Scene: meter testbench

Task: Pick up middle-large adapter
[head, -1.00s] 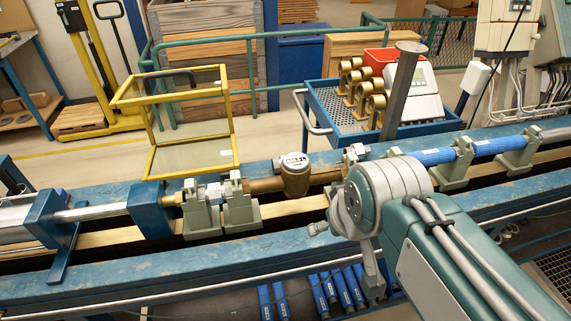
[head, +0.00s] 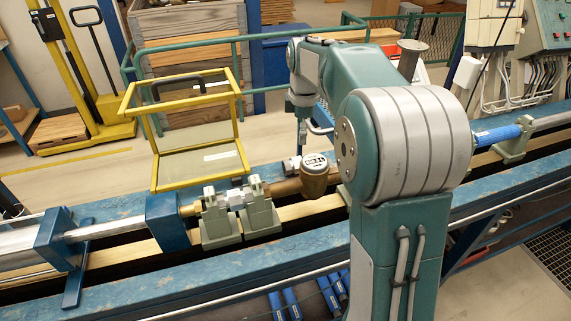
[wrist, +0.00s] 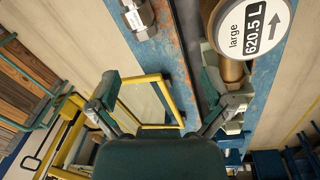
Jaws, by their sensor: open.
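The brass adapters on the blue cart are hidden behind my arm in the head view, and I cannot make out the middle-large one. A metal hex fitting (wrist: 138,18) lies on the bench rail at the top of the wrist view; whether it is an adapter I cannot tell. It seems to be the fitting (head: 291,165) beside the meter in the head view. My gripper (wrist: 160,92) is open and empty, with its fingers spread above the bench.
A brass meter (head: 314,175) sits in the bench line; its dial (wrist: 254,28) reads "large 620.5 L". Grey clamps (head: 240,215) stand left of it. A yellow frame (head: 195,130) stands behind the bench. A blue pipe (head: 497,134) lies to the right.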

